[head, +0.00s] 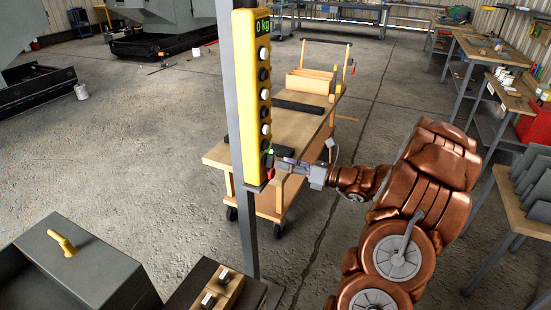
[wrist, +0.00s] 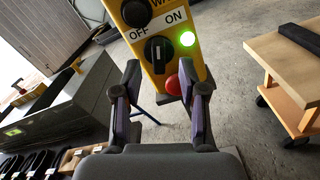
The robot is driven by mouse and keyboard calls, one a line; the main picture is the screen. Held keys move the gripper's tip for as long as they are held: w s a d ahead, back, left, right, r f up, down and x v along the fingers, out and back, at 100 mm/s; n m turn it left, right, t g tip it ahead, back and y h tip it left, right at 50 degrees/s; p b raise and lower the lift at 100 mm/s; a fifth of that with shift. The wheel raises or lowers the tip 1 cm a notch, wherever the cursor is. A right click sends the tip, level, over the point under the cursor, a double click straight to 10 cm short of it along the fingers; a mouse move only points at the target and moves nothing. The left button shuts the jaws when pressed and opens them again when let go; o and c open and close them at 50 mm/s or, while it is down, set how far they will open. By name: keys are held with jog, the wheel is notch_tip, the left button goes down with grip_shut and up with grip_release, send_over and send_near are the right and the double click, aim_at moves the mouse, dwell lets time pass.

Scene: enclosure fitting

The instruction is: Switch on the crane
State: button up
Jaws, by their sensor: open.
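The crane's control box (head: 249,100) is a tall yellow pendant on a grey post, with a column of black and white buttons and a display reading 0 kg. In the wrist view, its lower end (wrist: 203,68) shows a black rotary switch (wrist: 157,57) below OFF and ON labels. The switch's white mark stands nearly upright in the picture. A green lamp (wrist: 187,39) glows beside ON, and a red button (wrist: 173,85) sits below. My gripper (head: 274,164) is at the box's lower end. In the wrist view, its open fingers (wrist: 160,72) stand on either side of the switch; contact cannot be told.
A wooden cart (head: 225,152) with boxes stands behind the post. A grey cabinet (head: 75,262) with a yellow handle is at lower left, near a small wooden block holder (head: 222,290). Workbenches (head: 485,48) line the right. The floor between is mostly clear.

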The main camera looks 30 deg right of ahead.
aim_at(274, 160)
jog(key=shift+p+x, duration=0.45)
jog(key=shift+x, duration=1.75)
jog(key=shift+s, duration=0.1)
grip_shut()
